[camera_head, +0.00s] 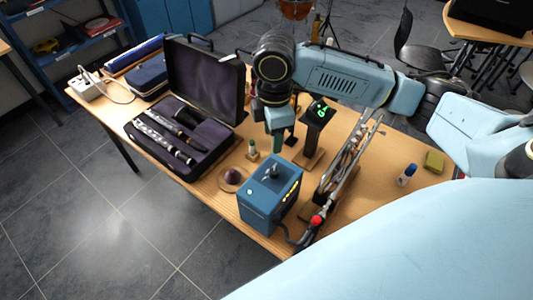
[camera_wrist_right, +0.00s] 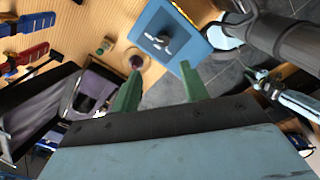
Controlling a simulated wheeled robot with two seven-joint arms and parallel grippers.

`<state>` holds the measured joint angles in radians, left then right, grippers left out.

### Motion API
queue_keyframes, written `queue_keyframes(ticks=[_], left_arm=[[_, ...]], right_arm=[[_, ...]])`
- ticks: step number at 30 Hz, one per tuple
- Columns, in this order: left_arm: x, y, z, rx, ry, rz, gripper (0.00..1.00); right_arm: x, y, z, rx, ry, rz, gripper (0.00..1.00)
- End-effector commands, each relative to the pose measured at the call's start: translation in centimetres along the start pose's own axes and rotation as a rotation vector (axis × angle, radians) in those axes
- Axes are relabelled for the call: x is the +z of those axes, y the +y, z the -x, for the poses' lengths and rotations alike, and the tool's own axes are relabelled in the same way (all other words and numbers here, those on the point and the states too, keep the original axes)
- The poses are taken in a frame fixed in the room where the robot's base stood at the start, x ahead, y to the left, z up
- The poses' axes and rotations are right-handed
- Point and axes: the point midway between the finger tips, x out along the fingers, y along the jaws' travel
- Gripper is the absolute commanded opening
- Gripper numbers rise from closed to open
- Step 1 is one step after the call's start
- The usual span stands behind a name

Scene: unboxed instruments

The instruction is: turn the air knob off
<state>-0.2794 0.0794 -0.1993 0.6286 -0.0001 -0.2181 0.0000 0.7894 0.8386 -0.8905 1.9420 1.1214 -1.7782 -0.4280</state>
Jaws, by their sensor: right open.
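A blue box (camera_head: 262,208) stands near the table's front edge, with a row of yellow lights on one side. A small grey knob with a bar-shaped grip (camera_head: 272,171) sits on its top face. In the right wrist view the knob (camera_wrist_right: 160,42) shows on the blue top (camera_wrist_right: 178,22), ahead of my fingertips and roughly between them. My right gripper (camera_head: 276,145) points down behind the box, above the table and apart from the knob. Its green fingers (camera_wrist_right: 160,65) are spread with nothing between them. My left gripper is in neither view.
An open instrument case (camera_head: 143,143) lies left of the box. A small round brown object (camera_head: 231,179) and a small bottle (camera_head: 252,151) stand nearby. A tuner with a green display (camera_head: 320,112) and a metal instrument (camera_head: 348,160) stand close on the right.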

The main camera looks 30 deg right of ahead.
Motion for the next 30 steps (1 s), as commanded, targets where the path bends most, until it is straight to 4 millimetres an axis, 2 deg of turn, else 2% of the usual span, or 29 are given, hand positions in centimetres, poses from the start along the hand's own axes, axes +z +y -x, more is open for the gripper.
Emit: queue_keyframes(ticks=[6,9,12,15,21,30], left_arm=[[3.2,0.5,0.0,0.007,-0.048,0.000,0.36],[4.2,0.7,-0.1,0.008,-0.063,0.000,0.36],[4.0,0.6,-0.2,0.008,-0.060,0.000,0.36],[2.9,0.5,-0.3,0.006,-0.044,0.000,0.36],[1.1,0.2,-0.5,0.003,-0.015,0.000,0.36],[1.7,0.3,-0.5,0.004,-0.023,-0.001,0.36]], right_arm=[[0.1,-0.2,-4.3,-0.006,-0.004,0.001,0.45],[0.1,-0.2,-6.5,-0.005,-0.003,-0.001,0.45],[0.1,-0.1,-8.5,-0.004,-0.004,0.000,0.45],[0.1,-0.2,-10.2,-0.004,-0.003,0.001,0.45],[0.1,-0.1,-12.1,-0.002,-0.002,0.001,0.45],[0.1,-0.1,-12.5,0.000,-0.002,0.002,0.45]])
